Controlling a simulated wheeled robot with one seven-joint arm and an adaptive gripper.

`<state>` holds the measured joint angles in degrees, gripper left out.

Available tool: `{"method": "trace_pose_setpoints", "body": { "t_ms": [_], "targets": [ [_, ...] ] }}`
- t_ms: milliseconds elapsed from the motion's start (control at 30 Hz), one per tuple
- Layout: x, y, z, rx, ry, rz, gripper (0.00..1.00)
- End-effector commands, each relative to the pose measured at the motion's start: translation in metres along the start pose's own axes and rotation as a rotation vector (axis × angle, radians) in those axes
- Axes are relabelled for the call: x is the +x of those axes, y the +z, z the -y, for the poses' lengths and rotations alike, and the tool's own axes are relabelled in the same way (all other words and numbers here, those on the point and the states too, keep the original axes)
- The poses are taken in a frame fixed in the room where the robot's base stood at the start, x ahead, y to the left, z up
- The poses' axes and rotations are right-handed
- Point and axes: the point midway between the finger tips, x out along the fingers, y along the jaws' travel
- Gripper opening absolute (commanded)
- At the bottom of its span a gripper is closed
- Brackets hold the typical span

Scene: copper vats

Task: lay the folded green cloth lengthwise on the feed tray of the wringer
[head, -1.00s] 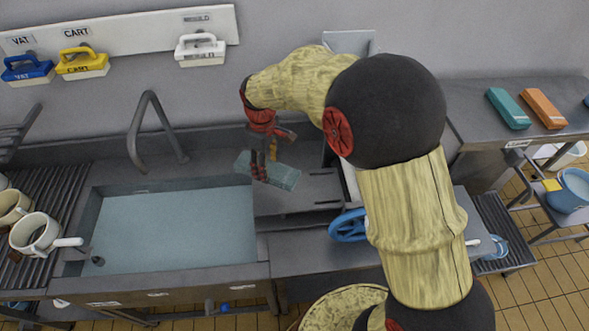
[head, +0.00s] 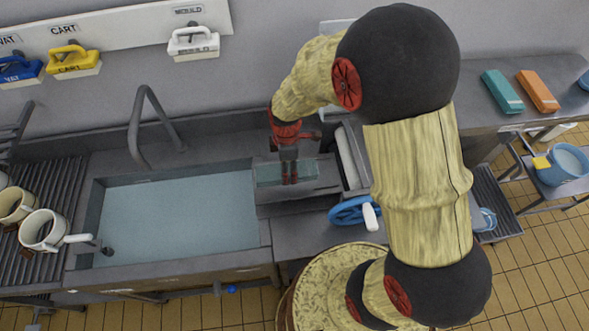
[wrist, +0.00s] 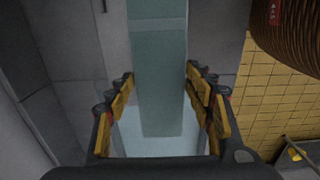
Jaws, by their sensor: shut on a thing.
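The folded green cloth (head: 302,169) is pale green, long and flat. My gripper (head: 289,180) is shut on it near its middle, pointing down. The cloth is over the grey feed tray (head: 300,196), its long side running left to right towards the wringer's pale roller (head: 346,158). I cannot tell whether it touches the tray. In the wrist view the cloth (wrist: 158,75) runs between the two fingers (wrist: 160,105). The wringer's blue crank wheel (head: 352,210) with a white handle stands in front of the roller, partly beside my arm.
A water-filled sink (head: 180,215) with a tall tap (head: 137,125) lies left of the tray. Mugs (head: 42,230) stand on the left drainer. Teal (head: 502,92) and orange (head: 538,91) blocks lie on the right counter. My arm hides part of the wringer.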

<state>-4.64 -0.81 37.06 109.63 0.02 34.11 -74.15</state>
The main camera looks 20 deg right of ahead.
Motion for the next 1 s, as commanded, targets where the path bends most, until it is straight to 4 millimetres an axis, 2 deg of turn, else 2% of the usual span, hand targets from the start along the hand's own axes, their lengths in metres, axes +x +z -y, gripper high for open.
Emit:
{"method": "trace_pose_setpoints", "body": {
  "t_ms": [100, 267, 567, 767, 1000],
  "targets": [
    [0.024, 0.011, -0.014, 0.003, -0.004, 0.001, 0.21],
    [0.044, 0.021, -0.029, 0.002, -0.002, 0.0, 0.21],
    [0.06, 0.029, -0.04, 0.002, -0.001, 0.0, 0.21],
    [0.086, 0.028, -0.038, 0.001, -0.003, 0.001, 0.21],
    [0.088, 0.028, -0.04, 0.0, 0.001, 0.0, 0.21]
  ]
}}
